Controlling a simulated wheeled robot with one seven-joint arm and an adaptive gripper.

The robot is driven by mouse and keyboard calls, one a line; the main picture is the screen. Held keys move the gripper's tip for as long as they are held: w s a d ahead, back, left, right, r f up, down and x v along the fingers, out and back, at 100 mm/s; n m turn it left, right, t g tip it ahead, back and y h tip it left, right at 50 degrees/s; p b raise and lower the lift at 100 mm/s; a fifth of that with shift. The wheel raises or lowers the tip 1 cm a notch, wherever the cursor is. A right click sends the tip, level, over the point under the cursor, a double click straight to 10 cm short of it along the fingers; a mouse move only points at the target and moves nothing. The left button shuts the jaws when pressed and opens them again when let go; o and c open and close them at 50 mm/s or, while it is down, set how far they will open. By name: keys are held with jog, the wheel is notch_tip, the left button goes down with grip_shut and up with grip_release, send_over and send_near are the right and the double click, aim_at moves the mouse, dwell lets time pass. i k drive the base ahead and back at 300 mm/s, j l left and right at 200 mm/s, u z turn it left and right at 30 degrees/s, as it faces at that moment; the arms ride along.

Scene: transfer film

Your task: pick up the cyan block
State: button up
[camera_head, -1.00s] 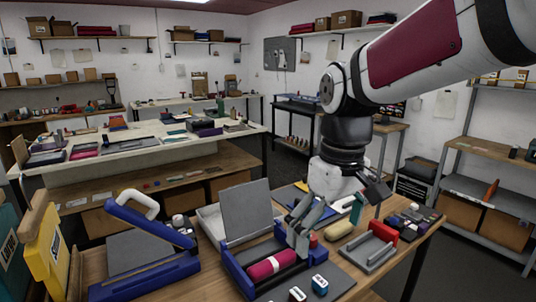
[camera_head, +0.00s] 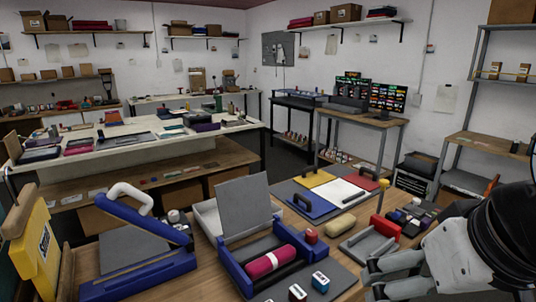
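My gripper (camera_head: 372,281) is at the bottom right, its two fingers pointing left with a gap between them. I see nothing held in it. I cannot make out a clearly cyan block now. A small blue block with a pale top (camera_head: 320,280) stands on the dark mat at the front of the table, left of my gripper and apart from it. A small plain red block (camera_head: 311,234) stands farther back. My gripper and arm hide the table's right front part.
A blue tray with a raised grey lid (camera_head: 247,205) holds a magenta roll (camera_head: 270,262). A grey holder (camera_head: 370,248) and a yellow rounded piece (camera_head: 341,224) lie near my gripper. A blue clamp-like device (camera_head: 150,280) stands left. Coloured panels with handles (camera_head: 310,203) lie behind.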

aim_at(319, 280)
jog(key=k+l+u, duration=0.15)
jog(key=i, duration=0.5)
jog(key=i+l+u, duration=0.1)
jog(key=u, duration=0.25)
jog(key=i+l+u, duration=0.1)
jog(key=u, duration=0.3)
jog(key=l+u, duration=0.15)
jog(key=u, duration=0.2)
jog(key=i+l, duration=0.05)
